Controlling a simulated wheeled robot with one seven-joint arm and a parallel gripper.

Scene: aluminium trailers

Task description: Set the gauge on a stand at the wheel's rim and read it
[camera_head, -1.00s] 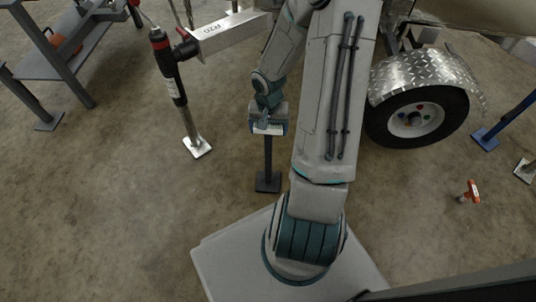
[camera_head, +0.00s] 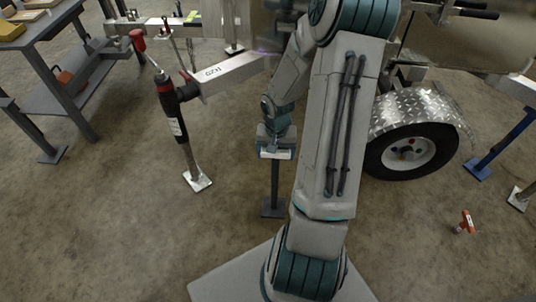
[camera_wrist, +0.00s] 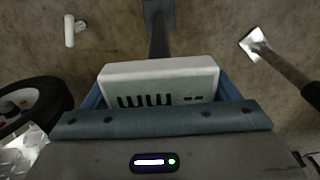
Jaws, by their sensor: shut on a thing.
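My gripper (camera_head: 277,143) is shut on the gauge on its stand. The gauge has a pale body with dark comb-like marks in the wrist view (camera_wrist: 160,80), between the jaws. Below it hangs a dark post (camera_head: 275,180) with a flat square foot (camera_head: 272,208); I cannot tell whether the foot touches the floor. The post stands upright. The wheel (camera_head: 408,154), a black tyre with a white hub and coloured lug nuts, is to the right under a diamond-plate fender. The gauge is well apart from it, with my arm between them in the head view.
A trailer jack (camera_head: 180,125) with a bright foot plate stands left of my gripper under the tongue marked R20. A red-handled item (camera_head: 466,222) lies on the floor at the right. A blue stand (camera_head: 497,150) is beyond the wheel. A grey workbench (camera_head: 62,65) is far left. Floor between is clear.

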